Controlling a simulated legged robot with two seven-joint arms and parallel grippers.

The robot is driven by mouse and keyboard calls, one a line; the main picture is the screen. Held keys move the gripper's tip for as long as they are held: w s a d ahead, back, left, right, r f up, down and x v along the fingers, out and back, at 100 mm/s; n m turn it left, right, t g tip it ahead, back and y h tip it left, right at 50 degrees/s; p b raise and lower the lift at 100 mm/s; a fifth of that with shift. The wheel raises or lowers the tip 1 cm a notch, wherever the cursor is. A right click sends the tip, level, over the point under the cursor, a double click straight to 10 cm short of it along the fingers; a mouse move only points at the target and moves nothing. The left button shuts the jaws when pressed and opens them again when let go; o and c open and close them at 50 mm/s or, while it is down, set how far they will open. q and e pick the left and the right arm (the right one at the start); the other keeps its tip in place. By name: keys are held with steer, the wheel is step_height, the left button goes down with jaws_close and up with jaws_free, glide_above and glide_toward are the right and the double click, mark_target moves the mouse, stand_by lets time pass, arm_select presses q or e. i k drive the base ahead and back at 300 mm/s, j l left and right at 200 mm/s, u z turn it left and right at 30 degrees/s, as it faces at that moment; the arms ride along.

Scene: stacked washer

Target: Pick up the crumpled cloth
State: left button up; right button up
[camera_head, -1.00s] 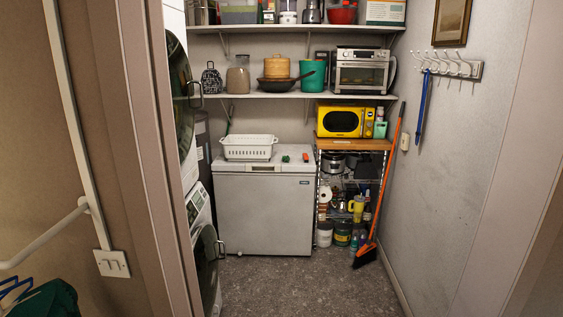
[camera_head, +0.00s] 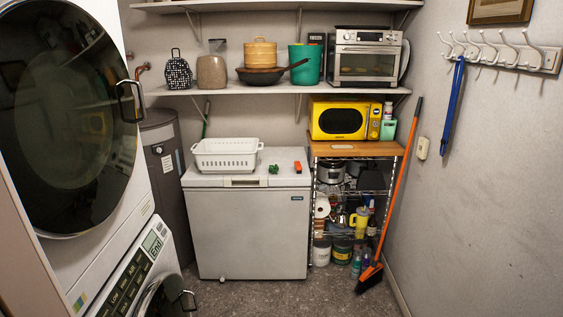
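I see no crumpled cloth that I can make out in the head view. The stacked washer stands at the left: the upper machine (camera_head: 110,190) has a large dark round door (camera_head: 65,120), which looks shut. The lower machine (camera_head: 135,275) shows its control panel and the top of its round door (camera_head: 165,300), cut off by the bottom edge. The inside of both machines is hidden or too dark to tell. Neither of my grippers is in view.
A white chest freezer (camera_head: 250,230) stands at the back with a white basket (camera_head: 226,155) on it. To its right are a wire rack (camera_head: 350,200), a yellow microwave (camera_head: 342,119) and a leaning orange broom (camera_head: 392,195). The floor (camera_head: 250,297) in front is clear.

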mark_target(276, 168)
steer(key=i+l, duration=0.1)
steer(key=i, duration=2.4)
